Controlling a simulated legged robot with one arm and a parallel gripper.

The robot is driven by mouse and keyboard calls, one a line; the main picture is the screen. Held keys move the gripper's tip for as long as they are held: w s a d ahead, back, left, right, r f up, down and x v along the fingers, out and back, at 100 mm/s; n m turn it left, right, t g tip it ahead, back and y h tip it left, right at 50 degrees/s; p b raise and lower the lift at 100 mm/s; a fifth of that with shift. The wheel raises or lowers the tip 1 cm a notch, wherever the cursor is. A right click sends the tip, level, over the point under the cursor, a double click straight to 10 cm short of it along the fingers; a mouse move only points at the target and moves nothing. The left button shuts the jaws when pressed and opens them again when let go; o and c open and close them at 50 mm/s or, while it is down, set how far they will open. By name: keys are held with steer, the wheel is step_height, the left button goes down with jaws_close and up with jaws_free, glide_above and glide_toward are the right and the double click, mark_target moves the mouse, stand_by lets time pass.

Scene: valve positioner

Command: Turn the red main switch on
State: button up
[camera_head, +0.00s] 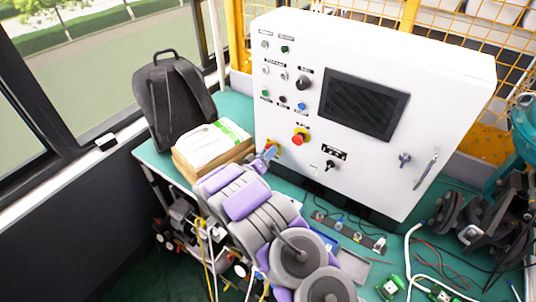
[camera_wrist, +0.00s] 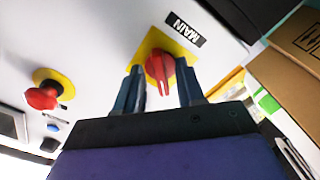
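The red main switch (camera_wrist: 160,68) is a rotary knob on a yellow plate (camera_wrist: 150,45) beside a black MAIN label (camera_wrist: 184,30) in the wrist view. Its handle, with pale lines, points toward my gripper in that view. My gripper (camera_wrist: 159,86) is open, with one dark finger on each side of the knob and gaps showing between; contact cannot be told. In the head view my gripper (camera_head: 269,153) is at the lower left of the white control cabinet (camera_head: 440,75). There the switch is mostly hidden by the gripper, with a bit of its yellow plate visible.
A red mushroom button (camera_head: 298,139) on yellow sits up and right of my gripper; it also shows in the wrist view (camera_wrist: 42,98). A cardboard box (camera_head: 184,168) with white packages and a black backpack (camera_head: 172,100) stand left of the cabinet. Small parts lie on the green table (camera_head: 235,104).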

steer(key=shift+a+f, duration=0.15)
steer(key=shift+a, duration=0.4)
steer(key=shift+d, duration=0.65)
steer(key=c, duration=0.5)
steer(key=shift+c, duration=0.9)
steer(key=shift+a, duration=0.25)
jaws_close()
